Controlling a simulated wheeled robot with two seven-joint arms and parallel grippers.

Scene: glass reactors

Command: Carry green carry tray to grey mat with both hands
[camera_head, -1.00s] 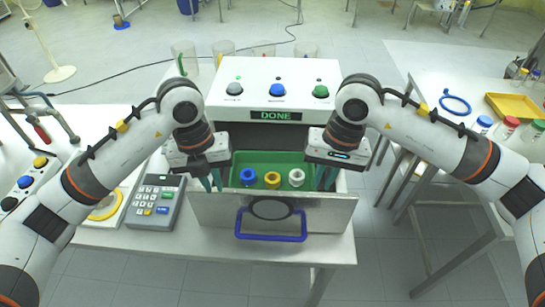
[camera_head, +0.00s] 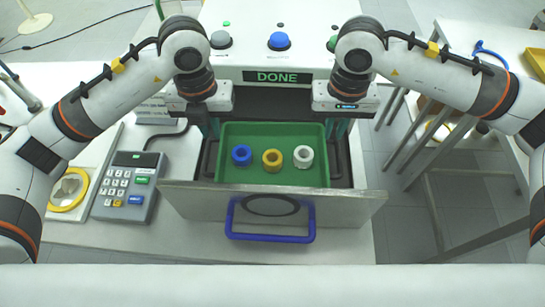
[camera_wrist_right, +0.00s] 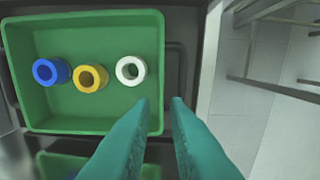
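The green carry tray (camera_head: 272,133) sits inside an open drawer. It holds a blue ring (camera_head: 241,155), a yellow ring (camera_head: 272,160) and a white ring (camera_head: 303,156); the right wrist view shows the tray (camera_wrist_right: 95,125) too. My left gripper (camera_head: 209,127) is at the tray's left side, fingers pointing down, apparently open. My right gripper (camera_head: 338,128) is at its right side. In the right wrist view, my right gripper (camera_wrist_right: 163,103) is open, its fingertips either side of the line of the tray's right rim; contact is unclear. I cannot make out a grey mat.
The drawer front (camera_head: 180,198) with its blue handle (camera_head: 270,238) stands before the tray. Behind is the machine with a DONE display (camera_head: 277,77) and buttons. A keypad (camera_head: 126,187) lies left. A side table (camera_head: 455,35) stands right, with floor between.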

